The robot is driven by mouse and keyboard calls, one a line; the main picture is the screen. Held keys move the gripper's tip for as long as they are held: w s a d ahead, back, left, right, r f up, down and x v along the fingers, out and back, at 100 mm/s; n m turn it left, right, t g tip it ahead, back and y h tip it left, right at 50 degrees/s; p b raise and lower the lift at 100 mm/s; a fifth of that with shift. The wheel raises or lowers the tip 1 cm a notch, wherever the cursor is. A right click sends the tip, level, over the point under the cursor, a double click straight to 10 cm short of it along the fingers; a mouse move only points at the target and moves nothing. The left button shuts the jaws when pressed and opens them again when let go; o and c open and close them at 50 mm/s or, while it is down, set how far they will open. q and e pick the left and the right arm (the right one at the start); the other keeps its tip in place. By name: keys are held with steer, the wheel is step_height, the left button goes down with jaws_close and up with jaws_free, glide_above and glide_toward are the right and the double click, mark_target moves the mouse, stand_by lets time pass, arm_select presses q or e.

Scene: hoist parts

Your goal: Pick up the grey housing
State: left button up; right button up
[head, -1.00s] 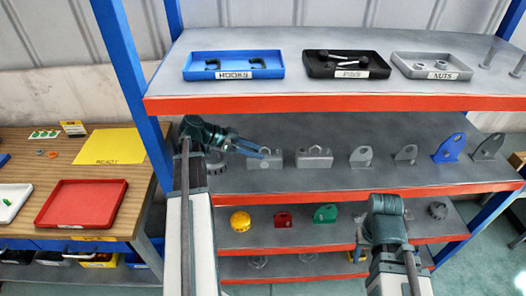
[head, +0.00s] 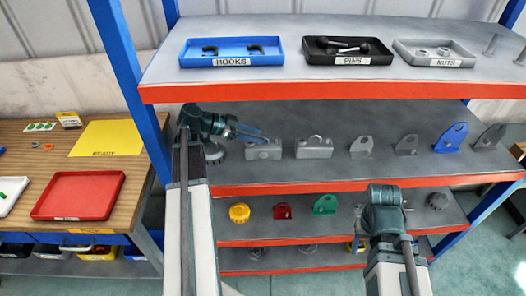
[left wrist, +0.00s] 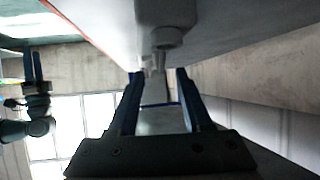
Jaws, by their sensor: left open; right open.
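Two grey housings stand on the second shelf in the head view. The left one (head: 263,152) is a block with a rounded top, and the other (head: 314,149) stands to its right. My left gripper (head: 257,134) is open, with its blue fingers at the upper edge of the left housing; contact cannot be told. In the left wrist view, a grey block (left wrist: 168,15) with a round boss lies just beyond the open fingers (left wrist: 157,80). My right gripper (left wrist: 34,66) shows open and empty at the left of that view; in the head view its fingers are hidden.
Grey brackets (head: 361,147) and a blue bracket (head: 450,138) stand right of the housings. A round grey part (head: 213,152) sits left, partly behind my left arm. The top shelf holds a blue tray (head: 190,60), a black tray and a grey tray. A red tray (head: 78,195) lies on the left table.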

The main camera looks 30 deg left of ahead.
mark_target(264, 137)
arm_select(q)
steer(key=b+x, duration=0.1)
steer(key=x, duration=0.2)
steer(key=shift+s+f, duration=0.1)
steer(key=shift+w+d, duration=0.25)
jaws_close()
stand_by(1.0)
